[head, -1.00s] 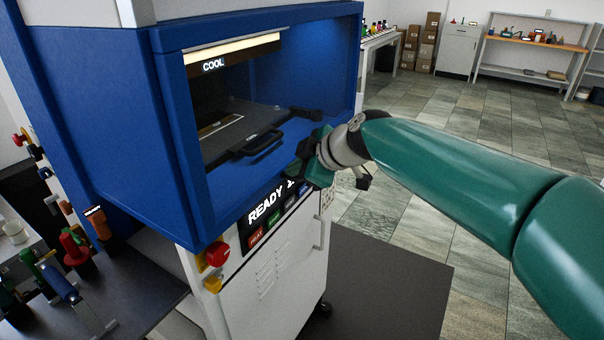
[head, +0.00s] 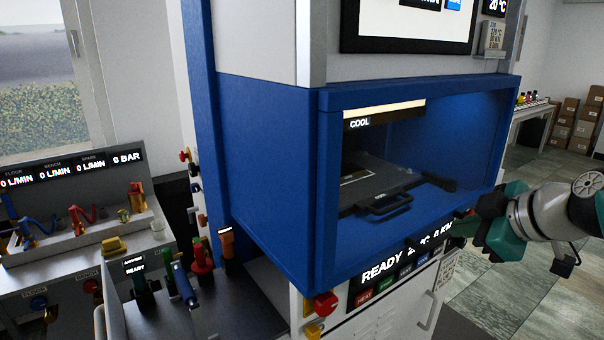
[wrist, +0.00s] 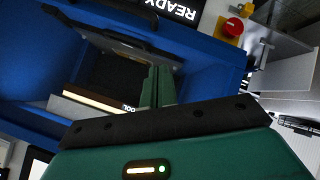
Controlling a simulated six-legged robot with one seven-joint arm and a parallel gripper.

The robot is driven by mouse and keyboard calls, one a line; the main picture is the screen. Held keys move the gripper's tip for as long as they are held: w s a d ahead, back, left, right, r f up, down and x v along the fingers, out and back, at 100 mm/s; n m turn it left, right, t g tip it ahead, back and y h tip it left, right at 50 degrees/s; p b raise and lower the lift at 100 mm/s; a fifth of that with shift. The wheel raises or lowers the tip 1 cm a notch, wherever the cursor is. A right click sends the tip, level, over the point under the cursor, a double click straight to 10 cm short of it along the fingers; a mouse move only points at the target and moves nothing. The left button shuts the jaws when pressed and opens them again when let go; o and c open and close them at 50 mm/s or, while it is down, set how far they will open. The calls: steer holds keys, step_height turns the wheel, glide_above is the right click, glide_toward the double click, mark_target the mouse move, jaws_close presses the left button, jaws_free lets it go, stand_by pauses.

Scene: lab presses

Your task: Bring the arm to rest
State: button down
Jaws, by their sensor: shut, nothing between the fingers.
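My gripper (head: 464,226) is at the right of the head view, in front of the lower right part of the blue press (head: 270,150). Its green fingers (wrist: 157,86) stand together in the wrist view, shut with nothing between them. In the press opening lies a dark plate with a black handle (head: 390,203); the gripper is to the right of this handle and apart from it. Most of my arm is cut off by the right edge of the head view.
The READY panel (head: 382,272) and a red button (head: 326,304) are on the press front below the opening. A side bench (head: 190,315) with coloured tools stands left of the press. Open tiled floor (head: 500,300) lies to the right, with boxes (head: 575,120) further back.

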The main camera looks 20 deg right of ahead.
steer(key=s+a+f+m+g, duration=0.1)
steer(key=a+f+m, duration=0.1)
steer(key=a+f, duration=0.3)
steer(key=s+a+f+m+g, duration=0.1)
steer(key=a+f, duration=0.4)
steer(key=a, duration=0.6)
steer(key=s+a+f+m+g, duration=0.1)
steer(key=a+f+m+g, duration=0.1)
steer(key=a+f+m, duration=0.3)
steer(key=a+f, duration=0.1)
steer(key=a, duration=0.3)
steer(key=shift+g+h, duration=0.4)
